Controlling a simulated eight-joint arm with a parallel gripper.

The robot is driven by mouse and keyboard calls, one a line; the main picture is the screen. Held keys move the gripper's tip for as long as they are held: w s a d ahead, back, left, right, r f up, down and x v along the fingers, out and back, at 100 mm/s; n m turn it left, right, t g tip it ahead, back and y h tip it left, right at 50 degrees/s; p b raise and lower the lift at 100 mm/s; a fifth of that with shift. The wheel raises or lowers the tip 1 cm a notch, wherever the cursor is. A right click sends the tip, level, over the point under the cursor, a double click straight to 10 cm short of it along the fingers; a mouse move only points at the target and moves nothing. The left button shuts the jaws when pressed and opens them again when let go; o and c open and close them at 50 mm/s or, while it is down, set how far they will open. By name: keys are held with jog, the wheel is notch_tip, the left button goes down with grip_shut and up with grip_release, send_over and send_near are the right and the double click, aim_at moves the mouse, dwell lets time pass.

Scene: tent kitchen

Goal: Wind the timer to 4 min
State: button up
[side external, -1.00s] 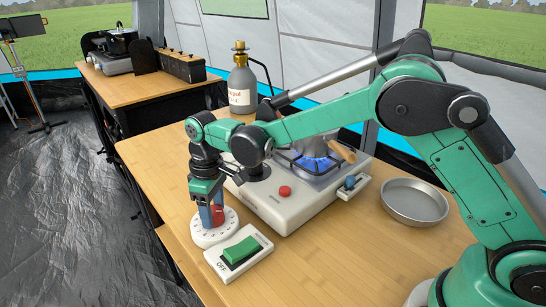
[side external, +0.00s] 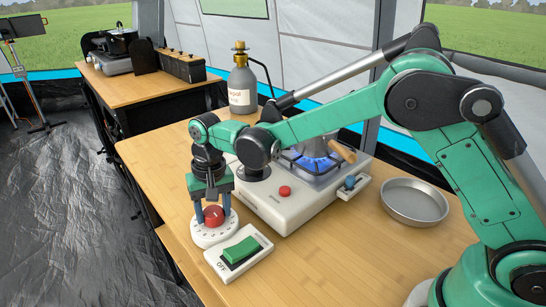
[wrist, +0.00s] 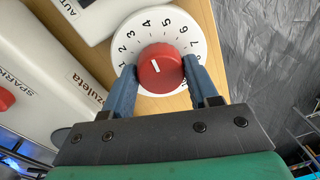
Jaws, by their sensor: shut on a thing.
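The timer is a round white dial (side external: 208,238) with numbers around its rim and a red knob (side external: 214,215) in the middle. It lies on the near-left part of the table. My gripper (wrist: 160,70) points down over it, with one blue finger on each side of the knob, shut on it. In the wrist view, a short white mark on the red knob (wrist: 161,78) points up and left, roughly between 3 and 4 on the white dial (wrist: 165,20).
A switch box with a green rocker (side external: 241,250) sits close in front of the timer. The stove (side external: 290,203), with a lit blue flame, stands behind and right. A gas bottle (side external: 242,85) stands farther back. A metal pan (side external: 414,202) lies at right.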

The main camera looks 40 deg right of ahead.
aim_at(215, 211)
jog(key=shift+m, duration=0.6)
jog(key=o, duration=1.3)
jog(key=shift+d+r, duration=0.15)
jog(key=shift+r, duration=2.7)
